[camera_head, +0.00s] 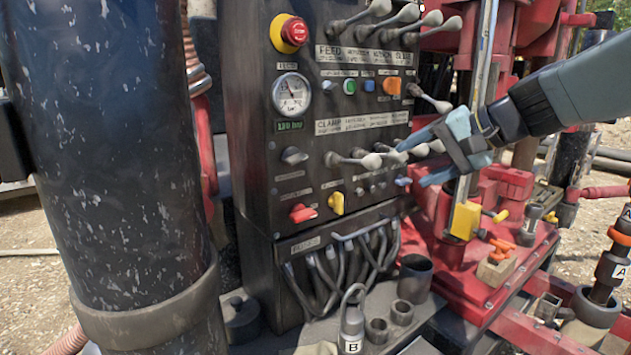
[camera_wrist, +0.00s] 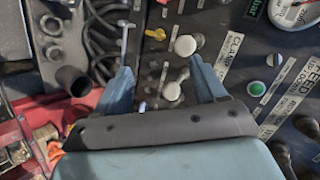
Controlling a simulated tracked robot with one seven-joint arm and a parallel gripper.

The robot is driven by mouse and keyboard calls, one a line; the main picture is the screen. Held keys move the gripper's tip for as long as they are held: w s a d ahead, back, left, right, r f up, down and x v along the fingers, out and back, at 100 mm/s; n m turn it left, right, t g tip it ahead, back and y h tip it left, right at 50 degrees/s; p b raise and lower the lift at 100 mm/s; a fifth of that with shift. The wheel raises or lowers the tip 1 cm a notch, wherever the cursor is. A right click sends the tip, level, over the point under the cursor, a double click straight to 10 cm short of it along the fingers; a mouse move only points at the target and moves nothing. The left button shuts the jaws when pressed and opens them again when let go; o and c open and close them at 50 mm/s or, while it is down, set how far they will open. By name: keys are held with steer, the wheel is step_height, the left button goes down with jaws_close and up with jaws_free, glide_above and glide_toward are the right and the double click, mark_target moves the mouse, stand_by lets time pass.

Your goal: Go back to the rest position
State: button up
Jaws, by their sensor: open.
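My gripper (camera_head: 412,165) is in front of the lower right part of a dark control panel (camera_head: 250,120), beside a row of levers with pale knobs. In the wrist view my gripper (camera_wrist: 160,66) has its two blue fingers spread apart. Two round pale knobs (camera_wrist: 185,45) (camera_wrist: 172,91) show in the space between the fingers. I cannot tell whether a finger touches a lever. Nothing is visibly held.
The panel carries a red emergency button (camera_head: 295,31), a gauge (camera_head: 291,94) and several levers. A large black pipe (camera_head: 110,150) stands at left. Red machinery (camera_head: 510,185) and a yellow block (camera_head: 465,220) are near my gripper. A shackle labelled B (camera_head: 352,325) stands low in front.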

steer(key=s+d+f+n+h, duration=0.2)
steer(key=s+f+h, duration=0.2)
steer(key=s, duration=0.2)
steer(key=s+d+f+n+g+h, duration=0.1)
steer(key=s+d+f+n+h, duration=0.1)
steer(key=s+f+n+h, duration=0.1)
steer(key=shift+s+f+g+h, duration=0.3)
steer(key=shift+s+f+h, duration=0.65)
steer(key=shift+s, duration=0.95)
steer(key=shift+f+y, duration=0.2)
steer(key=shift+y, duration=0.05)
